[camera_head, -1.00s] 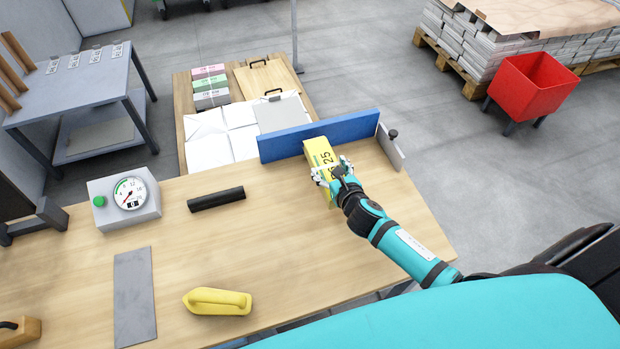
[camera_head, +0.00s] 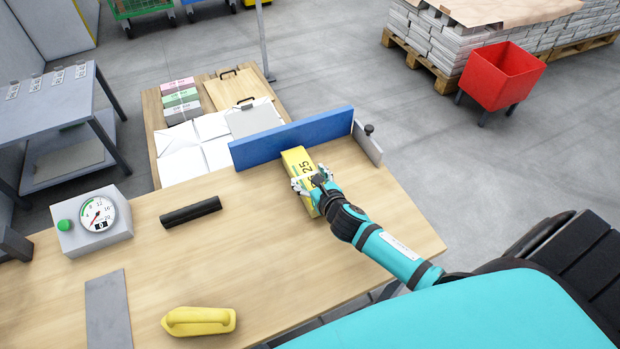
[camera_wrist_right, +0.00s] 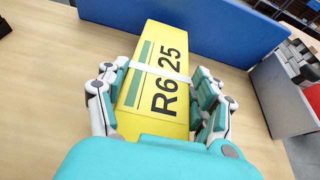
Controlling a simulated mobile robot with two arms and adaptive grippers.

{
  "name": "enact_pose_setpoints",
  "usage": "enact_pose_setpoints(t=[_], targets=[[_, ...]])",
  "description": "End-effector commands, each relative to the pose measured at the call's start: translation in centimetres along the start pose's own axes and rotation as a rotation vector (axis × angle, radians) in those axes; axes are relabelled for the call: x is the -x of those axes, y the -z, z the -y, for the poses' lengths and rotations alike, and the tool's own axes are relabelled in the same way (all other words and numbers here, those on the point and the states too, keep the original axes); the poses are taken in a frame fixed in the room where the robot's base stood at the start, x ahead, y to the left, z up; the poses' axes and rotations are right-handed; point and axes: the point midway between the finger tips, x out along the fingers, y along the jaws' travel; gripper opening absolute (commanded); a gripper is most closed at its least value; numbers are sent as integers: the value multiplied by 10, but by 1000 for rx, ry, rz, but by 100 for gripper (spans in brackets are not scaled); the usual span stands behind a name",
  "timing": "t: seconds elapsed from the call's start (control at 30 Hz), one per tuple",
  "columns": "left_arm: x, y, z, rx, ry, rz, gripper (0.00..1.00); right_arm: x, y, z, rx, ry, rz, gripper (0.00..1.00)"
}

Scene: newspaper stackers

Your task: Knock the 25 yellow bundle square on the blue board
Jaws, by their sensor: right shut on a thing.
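The yellow bundle marked "R6 25" (camera_head: 297,160) lies on the wooden table, its long side pointing roughly toward the blue board (camera_head: 285,139). My right gripper (camera_head: 311,180) is shut around its sides near the middle. In the right wrist view the fingers (camera_wrist_right: 158,105) flank the bundle (camera_wrist_right: 160,65), which has a white band across it; its far end points at the board (camera_wrist_right: 215,30). The far end is close to the board; I cannot tell whether a small gap separates them. My left gripper is not in view.
A grey end plate (camera_head: 367,145) with a dark knob stands at the board's right end. A black bar (camera_head: 190,212), a dial gauge (camera_head: 95,220), a grey strip (camera_head: 108,308) and a yellow handled tool (camera_head: 200,321) lie left. Tabletop between them and the bundle is clear.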

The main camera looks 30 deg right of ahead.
Motion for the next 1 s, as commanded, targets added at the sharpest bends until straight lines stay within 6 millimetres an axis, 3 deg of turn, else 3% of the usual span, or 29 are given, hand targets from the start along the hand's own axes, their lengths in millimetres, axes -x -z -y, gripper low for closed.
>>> enact_pose_setpoints(t=[1.0], targets=[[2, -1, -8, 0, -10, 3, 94, -15, -9, 0, 1, -2, 6, 8]])
